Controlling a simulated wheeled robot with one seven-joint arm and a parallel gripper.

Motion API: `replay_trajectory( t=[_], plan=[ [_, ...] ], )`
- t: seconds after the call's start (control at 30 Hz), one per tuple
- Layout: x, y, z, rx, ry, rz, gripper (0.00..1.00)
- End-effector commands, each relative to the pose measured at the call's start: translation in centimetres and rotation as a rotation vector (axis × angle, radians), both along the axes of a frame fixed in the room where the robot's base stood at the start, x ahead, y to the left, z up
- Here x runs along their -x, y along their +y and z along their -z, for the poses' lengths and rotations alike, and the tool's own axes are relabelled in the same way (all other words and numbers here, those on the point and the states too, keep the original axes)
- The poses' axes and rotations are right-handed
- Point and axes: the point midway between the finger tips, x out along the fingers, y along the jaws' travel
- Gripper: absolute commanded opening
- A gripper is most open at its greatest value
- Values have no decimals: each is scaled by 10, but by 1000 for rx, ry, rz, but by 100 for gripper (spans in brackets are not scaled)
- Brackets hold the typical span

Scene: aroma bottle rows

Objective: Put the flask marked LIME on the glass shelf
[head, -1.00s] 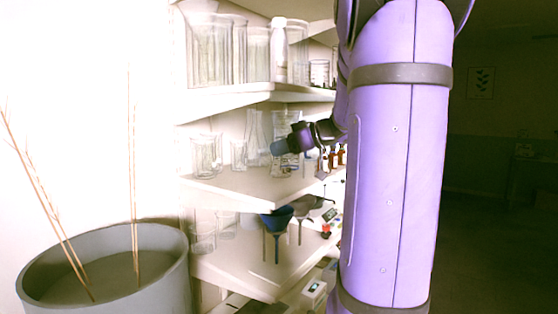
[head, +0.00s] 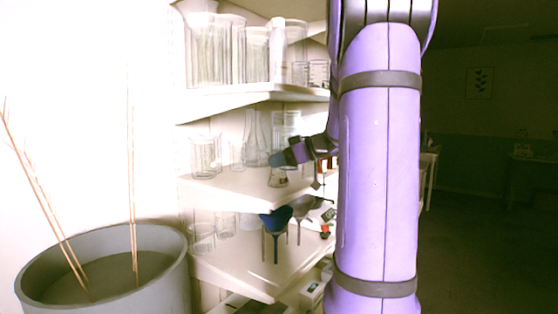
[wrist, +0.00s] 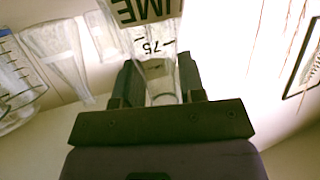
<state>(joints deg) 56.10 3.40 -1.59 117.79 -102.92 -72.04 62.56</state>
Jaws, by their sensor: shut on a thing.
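The flask marked LIME (wrist: 158,72) is clear, with a pale label that reads upside down at the top of the wrist view. My gripper (wrist: 159,84) is shut on its narrow neck. In the head view my gripper (head: 288,156) is over the middle shelf (head: 235,191), which bears clear glassware. The small flask (head: 278,179) hangs just below the fingers there, low over that shelf. I cannot tell whether its base touches the board.
A tall flask (head: 255,140) and a beaker (head: 206,158) stand on the middle shelf, left of my gripper. Small brown bottles (head: 322,168) are to its right. Funnels (head: 276,222) are below. The middle shelf's front left is bare.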

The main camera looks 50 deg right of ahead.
Motion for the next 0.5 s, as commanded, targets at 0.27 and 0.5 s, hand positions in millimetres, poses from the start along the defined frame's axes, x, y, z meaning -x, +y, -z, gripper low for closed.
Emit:
replay_trajectory(
  t=[0.27, 0.5],
  plan=[
    [0, 0, 2, 0, 0, 0, 62],
    [0, 0, -1, 0, 0, 0, 62]
  ],
)
